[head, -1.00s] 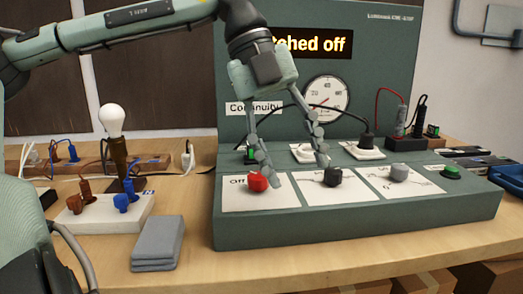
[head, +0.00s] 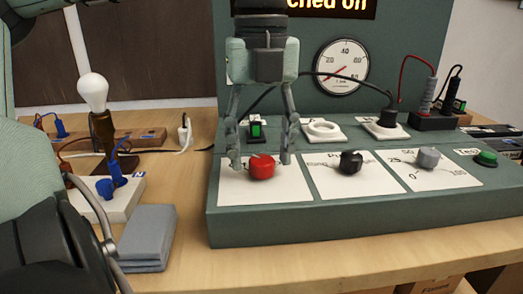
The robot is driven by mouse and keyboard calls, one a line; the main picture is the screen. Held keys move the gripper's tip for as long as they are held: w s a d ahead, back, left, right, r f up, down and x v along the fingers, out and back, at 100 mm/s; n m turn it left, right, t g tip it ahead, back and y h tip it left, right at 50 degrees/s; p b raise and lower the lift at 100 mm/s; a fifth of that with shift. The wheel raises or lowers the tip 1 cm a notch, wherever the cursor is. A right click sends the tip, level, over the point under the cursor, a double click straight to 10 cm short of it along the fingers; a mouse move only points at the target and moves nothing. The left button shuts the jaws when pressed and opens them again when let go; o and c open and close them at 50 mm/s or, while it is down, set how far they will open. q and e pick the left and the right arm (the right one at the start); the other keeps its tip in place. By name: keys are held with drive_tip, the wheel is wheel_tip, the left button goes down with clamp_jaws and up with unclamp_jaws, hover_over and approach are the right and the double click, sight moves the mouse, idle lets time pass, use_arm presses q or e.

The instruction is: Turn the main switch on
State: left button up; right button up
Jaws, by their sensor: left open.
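The main switch is a red knob (head: 262,167) on a white label plate (head: 262,192) at the left of the green console (head: 340,222). The plate's lettering is mostly hidden by the fingers. My right gripper is not in view.
A black knob (head: 351,162), a grey knob (head: 428,158) and a green button (head: 486,158) sit to the right. A plug with a black cable (head: 387,118) stands behind. A bulb (head: 93,92) and grey cloth (head: 148,237) are at left.

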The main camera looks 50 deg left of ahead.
use_arm(q)
drive_tip(key=shift+f, duration=0.35)
drive_tip(key=c, duration=1.2)
drive_tip(key=shift+o, duration=0.2)
